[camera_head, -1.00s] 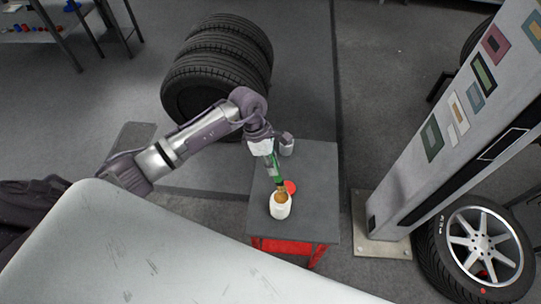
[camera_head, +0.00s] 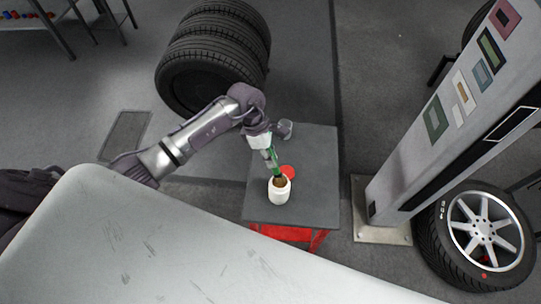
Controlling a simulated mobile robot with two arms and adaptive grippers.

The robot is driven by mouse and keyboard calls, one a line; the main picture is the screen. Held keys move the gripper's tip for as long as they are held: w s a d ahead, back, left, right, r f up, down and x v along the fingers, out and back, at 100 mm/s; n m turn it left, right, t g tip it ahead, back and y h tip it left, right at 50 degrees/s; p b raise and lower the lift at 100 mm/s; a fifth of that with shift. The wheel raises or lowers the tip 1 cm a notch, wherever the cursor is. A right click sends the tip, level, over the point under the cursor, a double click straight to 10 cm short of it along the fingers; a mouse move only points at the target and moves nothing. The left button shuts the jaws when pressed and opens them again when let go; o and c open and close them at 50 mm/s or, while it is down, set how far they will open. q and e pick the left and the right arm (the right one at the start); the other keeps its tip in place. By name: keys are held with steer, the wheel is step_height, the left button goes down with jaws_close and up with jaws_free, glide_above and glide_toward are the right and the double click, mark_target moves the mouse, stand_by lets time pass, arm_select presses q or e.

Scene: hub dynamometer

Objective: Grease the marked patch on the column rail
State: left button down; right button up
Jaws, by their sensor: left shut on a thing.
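My left gripper (camera_head: 267,150) is shut on a green-handled brush (camera_head: 273,163) above the cart. The brush points down, and its lower end is at the mouth of an open white jar (camera_head: 279,193) with brown content. I cannot tell how deep the tip sits. The grey column (camera_head: 440,150) stands at the right with a dark rail (camera_head: 427,197) along its edge. A white-outlined patch (camera_head: 511,124) is marked on the dark strip, apart from the gripper. My right gripper is not in view.
The jar and a red lid (camera_head: 289,171) stand on a grey-topped red cart (camera_head: 318,170). Stacked tyres (camera_head: 213,55) are behind the arm. A wheel (camera_head: 480,232) leans near the column base (camera_head: 375,233). A pale surface (camera_head: 150,250) fills the lower left.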

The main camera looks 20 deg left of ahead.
mark_target(271, 152)
arm_select(q)
steer(key=shift+f+b, duration=0.3)
steer(key=shift+f, duration=0.05)
stand_by(0.6)
steer(key=shift+f+b, duration=0.3)
steer(key=shift+s+f, duration=0.1)
stand_by(1.6)
steer(key=shift+r+p, duration=1.85)
steer(key=shift+r, duration=1.75)
